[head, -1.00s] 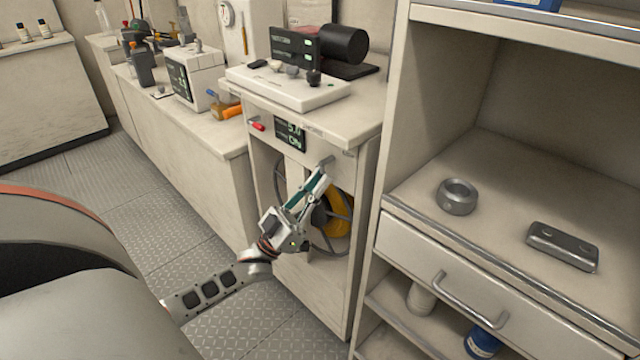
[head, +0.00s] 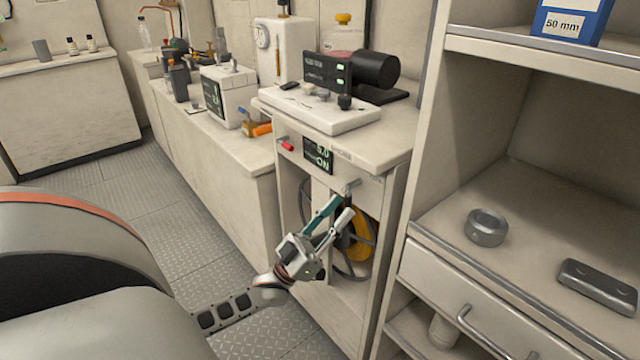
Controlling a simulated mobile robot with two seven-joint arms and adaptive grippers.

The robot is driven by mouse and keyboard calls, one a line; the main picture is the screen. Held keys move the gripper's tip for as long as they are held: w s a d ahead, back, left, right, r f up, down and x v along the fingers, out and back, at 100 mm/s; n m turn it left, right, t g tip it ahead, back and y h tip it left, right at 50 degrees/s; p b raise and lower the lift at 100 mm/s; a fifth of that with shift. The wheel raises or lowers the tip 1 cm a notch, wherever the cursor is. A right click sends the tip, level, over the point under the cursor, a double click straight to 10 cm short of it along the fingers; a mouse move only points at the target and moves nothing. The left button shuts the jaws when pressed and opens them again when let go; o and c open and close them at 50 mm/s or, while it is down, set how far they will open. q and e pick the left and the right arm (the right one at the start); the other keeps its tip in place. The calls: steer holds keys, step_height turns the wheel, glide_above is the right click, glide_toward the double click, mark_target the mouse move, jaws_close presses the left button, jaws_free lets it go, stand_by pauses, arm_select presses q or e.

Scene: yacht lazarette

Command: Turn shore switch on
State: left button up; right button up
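The cabinet panel under the counter has a dark display (head: 318,154) that reads "5.0" and "ON". A small metal lever (head: 352,185) sticks out of the panel below and right of the display; I take it to be the shore switch, but its label is too small to read. A red-ended knob (head: 287,146) sits left of the display. My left gripper (head: 344,204) is just below the metal lever, fingers pointing up at it, with a gap between them and nothing visibly held. Whether a fingertip touches the lever is hard to tell. My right gripper is not in view.
A yellow reel (head: 358,243) sits in the open cabinet bay behind my gripper. A shelf unit (head: 425,130) stands close on the right, with a metal ring (head: 486,227) and a metal block (head: 598,286). The floor (head: 160,235) left of the cabinet is clear.

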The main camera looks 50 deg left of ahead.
arm_select(q)
steer(key=v, duration=1)
